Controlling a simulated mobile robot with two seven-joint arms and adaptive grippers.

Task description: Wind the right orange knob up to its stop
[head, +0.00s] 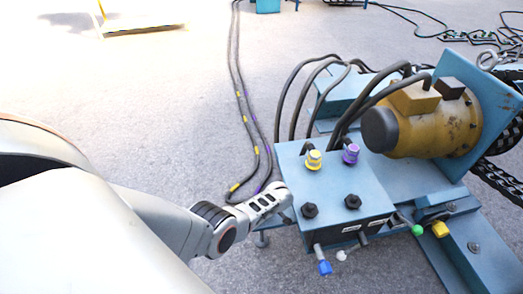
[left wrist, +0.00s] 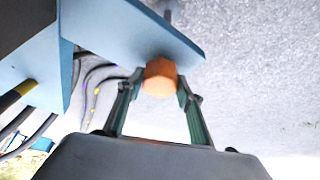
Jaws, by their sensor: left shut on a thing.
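An orange knob (left wrist: 160,78) with flat facets sits at the edge of a blue plate (left wrist: 130,35) in the left wrist view. My left gripper (left wrist: 160,88) has one finger on each side of it and is shut on it. In the head view my left arm reaches the left side of the blue control box (head: 375,194). The orange knob is hidden there, and I cannot tell from these views which orange knob it is or how far it is turned. My right gripper is in neither view.
The box top carries a yellow connector (head: 313,159), a purple connector (head: 350,153) and black knobs (head: 310,210). A blue-tipped lever (head: 324,267) sticks out in front. A yellow-brown motor (head: 435,120) stands behind. Dark cables (head: 240,90) run over the open grey floor.

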